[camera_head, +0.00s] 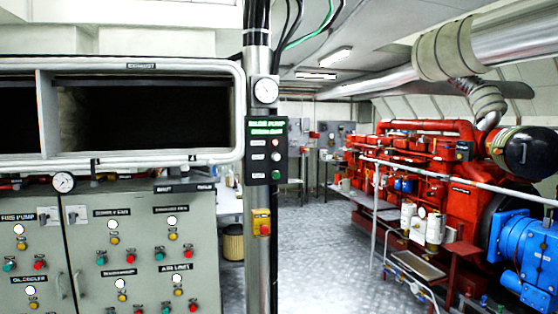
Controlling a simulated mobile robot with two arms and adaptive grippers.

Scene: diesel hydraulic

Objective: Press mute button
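No button with a readable mute label shows. A black control panel (266,150) is fixed to a grey vertical pole in the middle. It has a white-lettered title that seems to read "BILGE PUMP" and a column of small round buttons or lamps. A yellow box with a red part (261,222) is on the pole below it. A grey cabinet (88,245) at left carries several green, red and yellow buttons under white lamps. Labels are too small to tell which button is mute. Neither of my grippers is in view.
A round gauge (265,90) sits above the black panel. A pipe rail frames a dark opening (140,118) at left. A large red engine (430,170) with a blue unit (525,250) fills the right. The metal floor (325,240) between pole and engine looks clear.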

